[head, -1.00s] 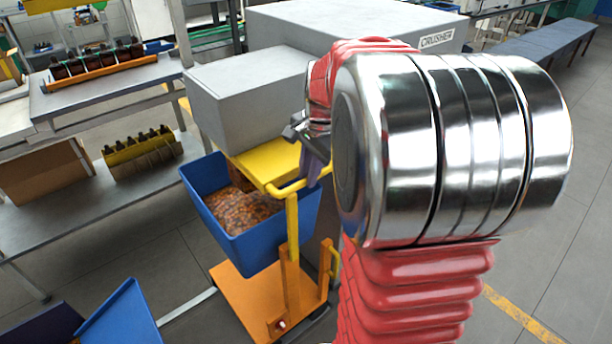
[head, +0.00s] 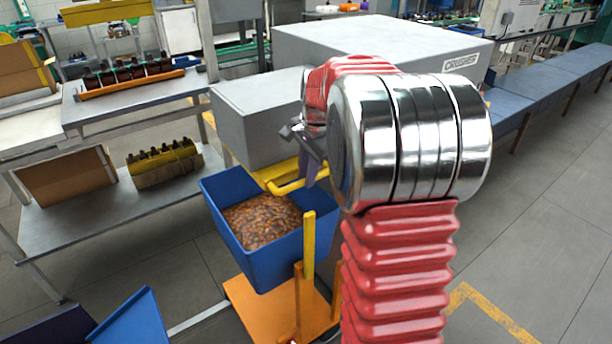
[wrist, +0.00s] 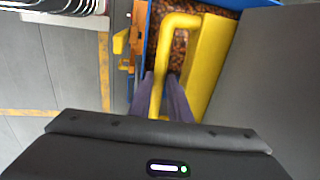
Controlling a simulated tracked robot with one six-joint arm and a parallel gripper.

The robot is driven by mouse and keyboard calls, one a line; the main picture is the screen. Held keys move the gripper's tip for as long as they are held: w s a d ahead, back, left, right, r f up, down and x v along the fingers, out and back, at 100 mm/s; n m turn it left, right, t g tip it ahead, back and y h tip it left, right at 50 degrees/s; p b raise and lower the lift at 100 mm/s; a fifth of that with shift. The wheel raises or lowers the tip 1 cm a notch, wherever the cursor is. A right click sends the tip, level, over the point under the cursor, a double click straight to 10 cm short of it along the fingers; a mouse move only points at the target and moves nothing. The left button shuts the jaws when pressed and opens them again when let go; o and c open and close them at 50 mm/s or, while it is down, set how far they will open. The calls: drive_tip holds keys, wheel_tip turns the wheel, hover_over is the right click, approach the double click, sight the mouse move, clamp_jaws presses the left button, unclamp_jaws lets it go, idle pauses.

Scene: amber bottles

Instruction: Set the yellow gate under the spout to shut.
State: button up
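The yellow gate (head: 272,174) sits under the grey spout housing (head: 262,115), and only a short part of its plate shows above the blue bin. Its yellow bar handle (head: 288,188) sticks out toward me. In the wrist view the gate plate (wrist: 208,65) lies right of the handle loop (wrist: 163,60). My gripper (head: 312,165) is at the handle. In the wrist view my gripper (wrist: 162,90) has one purple finger on each side of the bar, with little or no gap, and appears shut on it. My arm hides the spout's right side.
A blue bin (head: 265,262) of brown pieces stands below the gate on an orange cart (head: 262,305) with upright posts. The grey crusher (head: 380,50) is behind. Benches with amber bottles (head: 135,72) stand at left. Open floor (head: 530,220) lies at right.

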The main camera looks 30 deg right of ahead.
drive_tip(key=o, duration=0.4)
drive_tip(key=shift+w+d, duration=0.1)
drive_tip(key=shift+w, duration=0.1)
drive_tip(key=shift+o, duration=0.2)
drive_tip(key=shift+r, duration=0.15)
wheel_tip(320, 180, up, 13)
drive_tip(key=s, duration=0.2)
drive_tip(key=shift+s, duration=0.3)
